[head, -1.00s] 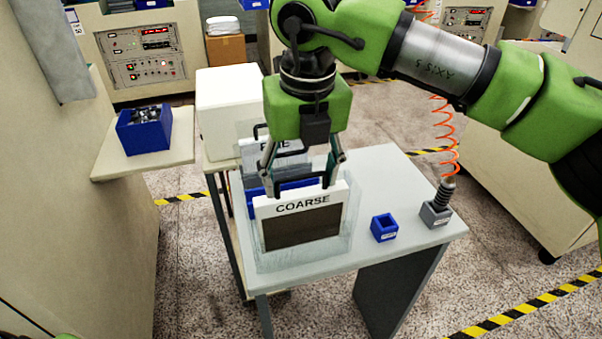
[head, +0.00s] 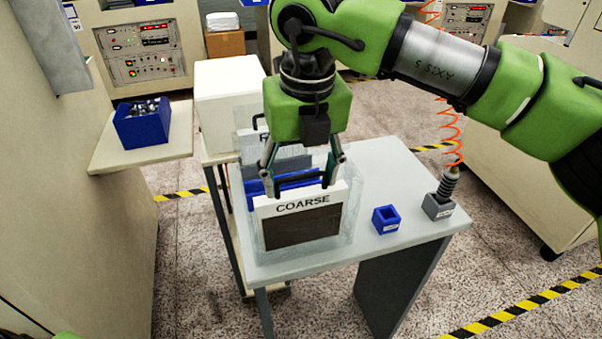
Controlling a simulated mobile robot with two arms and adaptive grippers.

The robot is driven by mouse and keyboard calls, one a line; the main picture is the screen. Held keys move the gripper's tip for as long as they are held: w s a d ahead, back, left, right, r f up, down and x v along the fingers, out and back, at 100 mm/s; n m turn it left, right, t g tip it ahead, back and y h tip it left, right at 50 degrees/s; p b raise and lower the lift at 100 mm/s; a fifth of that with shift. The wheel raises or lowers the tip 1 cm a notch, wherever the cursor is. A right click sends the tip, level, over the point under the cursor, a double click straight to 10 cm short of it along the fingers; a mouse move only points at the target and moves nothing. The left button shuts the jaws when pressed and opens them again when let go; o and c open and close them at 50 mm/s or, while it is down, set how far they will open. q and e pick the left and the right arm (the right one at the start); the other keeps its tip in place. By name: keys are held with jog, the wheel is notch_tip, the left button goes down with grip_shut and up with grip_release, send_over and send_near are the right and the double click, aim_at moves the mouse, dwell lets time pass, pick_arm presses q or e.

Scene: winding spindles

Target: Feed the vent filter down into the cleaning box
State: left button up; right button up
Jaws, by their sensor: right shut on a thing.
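The vent filter is a white-framed panel marked COARSE (head: 302,224) with a dark mesh. My right gripper (head: 299,184) points down and is shut at the filter's top, around its black handle; the exact contact is hard to see. The filter is upright. The cleaning box (head: 348,228) is a clear, open-topped box on the grey table. The filter's lower part appears within the box's outline, and the box floor shows a little below it. How deep it sits is hard to tell. My left gripper is out of view.
Behind the filter are a blue part (head: 255,187) and a grey mesh panel (head: 290,160), partly hidden by my gripper. A small blue holder (head: 386,220) and a grey block with a dark spindle (head: 438,205) stand at right. A blue bin (head: 143,126) sits on the left shelf.

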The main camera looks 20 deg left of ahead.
jog(key=shift+f+b, duration=0.6)
jog(key=shift+f, duration=0.15)
jog(key=o, duration=1.5)
jog(key=shift+o, duration=0.3)
jog(key=shift+r, duration=0.15)
notch_tip(320, 180, up, 18)
jog(key=p, duration=1.6)
jog(key=shift+r+p, duration=0.2)
jog(key=shift+p, duration=0.2)
